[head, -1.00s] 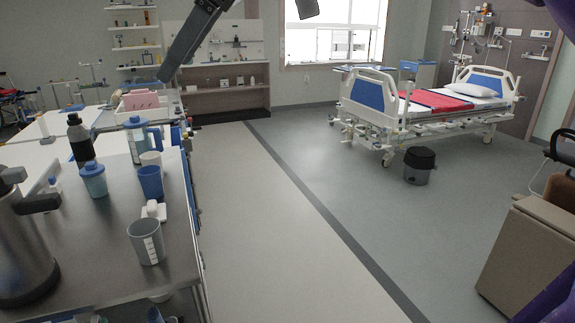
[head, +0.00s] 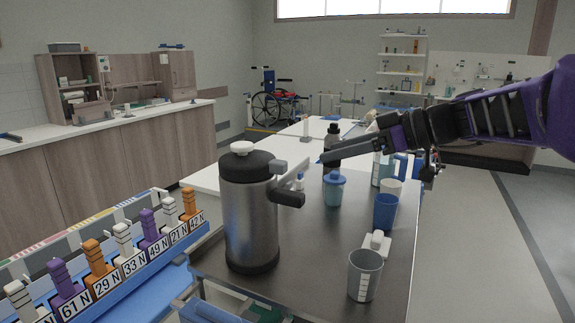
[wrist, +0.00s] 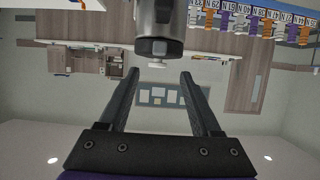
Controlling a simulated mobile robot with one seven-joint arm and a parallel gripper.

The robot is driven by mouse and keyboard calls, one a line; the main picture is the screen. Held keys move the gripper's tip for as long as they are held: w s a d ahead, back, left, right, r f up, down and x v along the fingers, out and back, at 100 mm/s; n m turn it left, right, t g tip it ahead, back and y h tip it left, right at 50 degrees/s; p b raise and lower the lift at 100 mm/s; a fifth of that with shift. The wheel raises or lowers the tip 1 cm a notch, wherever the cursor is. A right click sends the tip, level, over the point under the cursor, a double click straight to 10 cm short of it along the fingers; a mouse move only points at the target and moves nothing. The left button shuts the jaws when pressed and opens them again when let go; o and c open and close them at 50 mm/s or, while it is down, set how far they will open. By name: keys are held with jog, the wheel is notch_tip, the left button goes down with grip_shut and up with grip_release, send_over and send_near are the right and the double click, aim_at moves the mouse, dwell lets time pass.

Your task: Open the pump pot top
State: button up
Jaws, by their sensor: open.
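The pump pot (head: 250,220) is a tall steel flask standing upright on the dark counter, left of centre in the head view. Its black top (head: 247,165) sits on the body, with a white round button (head: 242,147) above and a black spout or handle jutting right. My gripper (head: 322,158) is in the air to the right of the pot top, apart from it. In the wrist view the pot (wrist: 158,15) appears upside down, its white button (wrist: 157,65) between the directions of my two spread fingers (wrist: 160,78). The gripper is open and empty.
A blue rack (head: 130,270) of numbered weights stands in front at left. Bare counter (head: 310,250) lies between pot and cups.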

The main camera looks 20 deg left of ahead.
aim_at(286, 164)
jog(key=x, duration=1.2)
jog(key=shift+f, duration=0.15)
grip_shut()
dwell(0.9)
